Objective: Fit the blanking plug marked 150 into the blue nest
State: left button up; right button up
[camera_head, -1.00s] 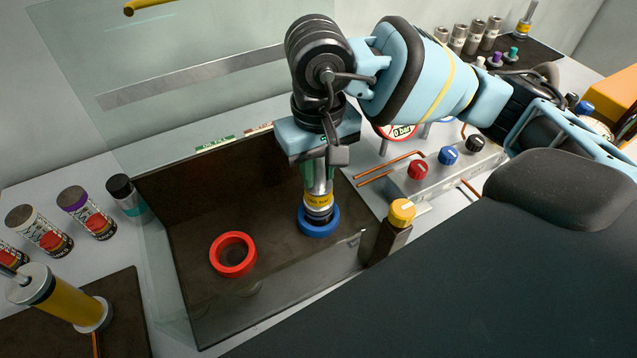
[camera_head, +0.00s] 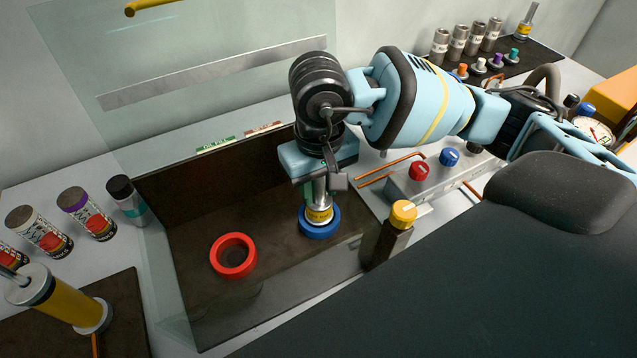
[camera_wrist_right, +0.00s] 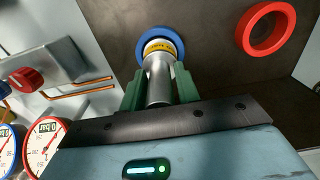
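The blanking plug is a silver metal cylinder with a yellow label band (camera_head: 319,214). It stands upright in the blue nest (camera_head: 318,232), a blue ring on the floor of the dark brown box; how deep it sits I cannot tell. The label's text is too small to read. My right gripper (camera_head: 319,188) is above the ring, pointing down. In the right wrist view its green fingers (camera_wrist_right: 159,88) are closed on both sides of the plug (camera_wrist_right: 160,78), with the blue nest (camera_wrist_right: 144,42) around the plug's far end. My left gripper is not in view.
A red ring (camera_head: 233,256) lies empty to the left in the same box. A clear panel (camera_head: 290,298) fronts the box. A post with a yellow knob (camera_head: 403,213) and a block with a red knob (camera_head: 419,171) stand right. Spray cans (camera_head: 86,212) stand left.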

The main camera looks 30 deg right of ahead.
jog(key=shift+o, duration=1.2)
notch_tip(320, 180, up, 12)
jog(key=shift+r, duration=0.25)
